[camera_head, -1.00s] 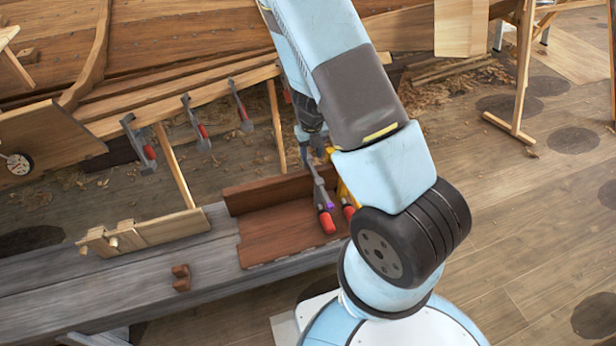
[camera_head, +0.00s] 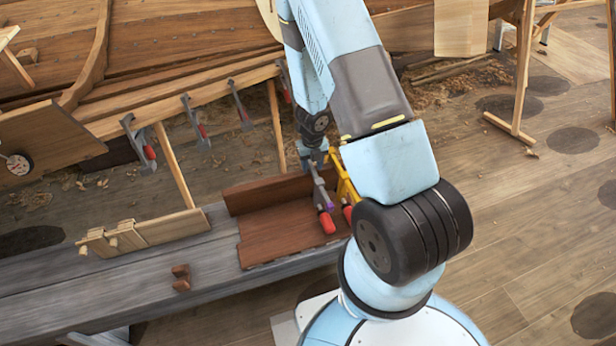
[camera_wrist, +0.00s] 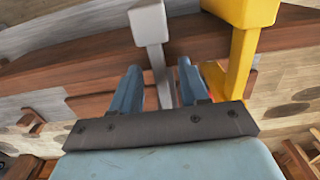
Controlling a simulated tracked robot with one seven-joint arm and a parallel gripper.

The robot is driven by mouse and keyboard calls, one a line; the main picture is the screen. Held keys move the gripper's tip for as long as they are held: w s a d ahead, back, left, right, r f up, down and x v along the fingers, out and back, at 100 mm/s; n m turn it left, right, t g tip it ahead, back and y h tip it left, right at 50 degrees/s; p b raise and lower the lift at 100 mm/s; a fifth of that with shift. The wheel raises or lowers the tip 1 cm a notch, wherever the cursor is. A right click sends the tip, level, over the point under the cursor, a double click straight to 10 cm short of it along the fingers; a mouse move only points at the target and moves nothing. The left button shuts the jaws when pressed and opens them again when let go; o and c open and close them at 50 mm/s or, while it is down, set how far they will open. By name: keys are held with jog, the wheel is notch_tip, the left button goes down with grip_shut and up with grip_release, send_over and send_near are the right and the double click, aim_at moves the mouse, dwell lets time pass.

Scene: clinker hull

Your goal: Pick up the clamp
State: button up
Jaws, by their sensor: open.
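A grey bar clamp (camera_head: 318,190) with a purple mark and a red handle (camera_head: 327,222) stands at the brown wooden tray. A yellow clamp (camera_head: 345,184), also with a red handle, is just right of it and partly hidden by my arm. My gripper (camera_head: 318,157) is at the upper part of the grey clamp. In the wrist view my open gripper (camera_wrist: 159,68) has one blue finger on each side of the grey clamp's bar (camera_wrist: 159,62). Gaps show beside the bar, and the right finger is nearer to it. The yellow clamp (camera_wrist: 240,55) is outside the right finger.
The brown tray (camera_head: 270,240) lies on a grey plank bench (camera_head: 130,275). A wooden jig (camera_head: 140,235) and a small brown block (camera_head: 181,278) are to its left. Several other clamps (camera_head: 139,145) hang along the hull's rail (camera_head: 180,97) behind.

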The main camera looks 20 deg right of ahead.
jog(key=shift+c, duration=0.3)
grip_shut()
dwell(1.1)
